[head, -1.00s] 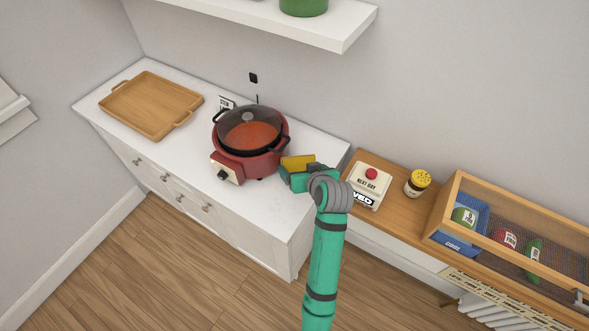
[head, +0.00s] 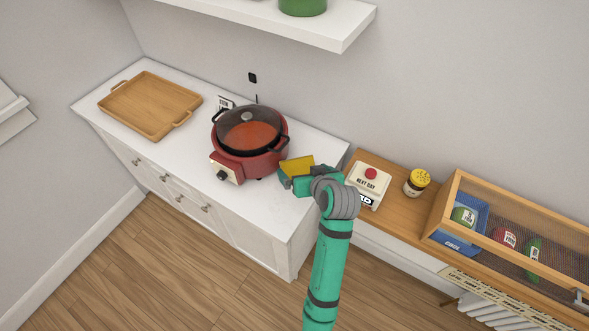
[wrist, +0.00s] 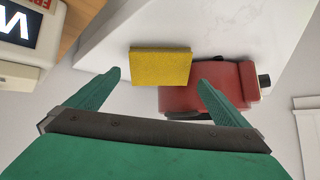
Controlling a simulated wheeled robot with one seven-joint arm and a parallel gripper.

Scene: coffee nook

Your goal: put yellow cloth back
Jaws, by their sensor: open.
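The yellow cloth (head: 297,165) is a small folded block at the right end of the white counter, just right of the red cooker. It also shows in the wrist view (wrist: 160,67), ahead of the gap between my fingers. My gripper (head: 296,183) is open, with nothing held. In the wrist view my gripper (wrist: 158,80) has one fingertip left of the cloth and one right of it, with space on both sides. I cannot tell how far the fingertips are above the counter.
The red cooker (head: 236,167) with a lidded pot stands close left of the cloth. A wooden tray (head: 120,118) lies at the counter's left. On the wooden bench to the right are a button box (head: 366,188), a yellow-lidded jar (head: 417,183) and a mesh-fronted crate (head: 440,208).

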